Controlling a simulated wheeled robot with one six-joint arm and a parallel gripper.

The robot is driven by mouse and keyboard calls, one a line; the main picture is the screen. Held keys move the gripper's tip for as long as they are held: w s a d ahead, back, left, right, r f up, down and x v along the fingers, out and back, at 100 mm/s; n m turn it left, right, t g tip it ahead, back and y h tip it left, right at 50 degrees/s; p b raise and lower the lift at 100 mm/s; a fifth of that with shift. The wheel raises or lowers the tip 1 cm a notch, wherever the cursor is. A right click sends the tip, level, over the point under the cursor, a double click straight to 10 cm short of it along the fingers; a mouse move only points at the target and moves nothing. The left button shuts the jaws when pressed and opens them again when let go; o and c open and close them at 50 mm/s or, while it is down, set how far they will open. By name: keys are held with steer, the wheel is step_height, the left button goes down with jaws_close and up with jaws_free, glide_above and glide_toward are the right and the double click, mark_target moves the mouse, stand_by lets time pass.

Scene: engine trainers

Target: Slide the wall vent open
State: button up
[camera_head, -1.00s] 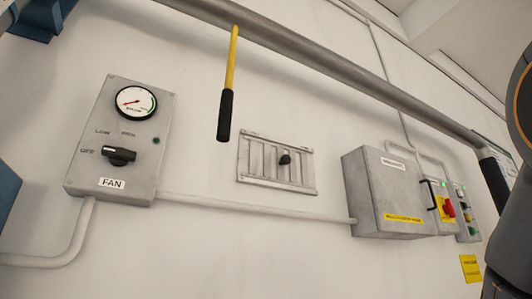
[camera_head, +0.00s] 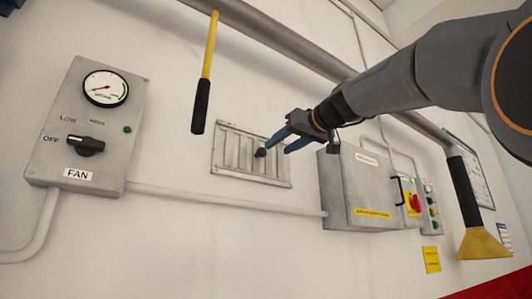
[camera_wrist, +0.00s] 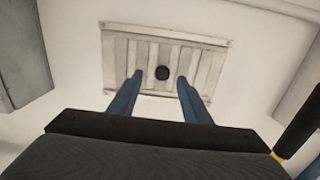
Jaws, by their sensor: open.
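The wall vent (camera_head: 231,153) is a pale grey metal panel with vertical slats, set in the white wall. Its small black knob (camera_head: 261,152) stands out from the slats, right of the panel's middle. In the wrist view the vent (camera_wrist: 133,52) fills the upper middle, with the knob (camera_wrist: 162,73) near its centre. My gripper (camera_head: 283,143) has blue fingers and reaches in from the right, in front of the vent. In the wrist view the open fingers (camera_wrist: 158,84) point at the vent, one to each side of the knob. Contact with the knob cannot be told.
A grey electrical box (camera_head: 360,190) juts from the wall just right of the vent. A FAN panel (camera_head: 95,130) with gauge and switch is at left. A yellow handle with black grip (camera_head: 201,105) hangs above the vent. A conduit (camera_head: 220,200) runs below.

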mark_target(263, 151)
steer(key=shift+w+a+r+p, duration=0.25)
steer(key=shift+w+a+p, duration=0.5)
steer(key=shift+w, duration=0.2)
steer(key=shift+w+a+r+p, duration=0.3)
steer(key=shift+w+a+p, duration=0.4)
steer(key=shift+w+a, duration=0.15)
steer(key=shift+w+a+r+p, duration=0.25)
steer(key=shift+w+a+p, duration=0.5)
steer(key=shift+w, duration=0.25)
steer(key=shift+c, duration=0.4)
jaws_close()
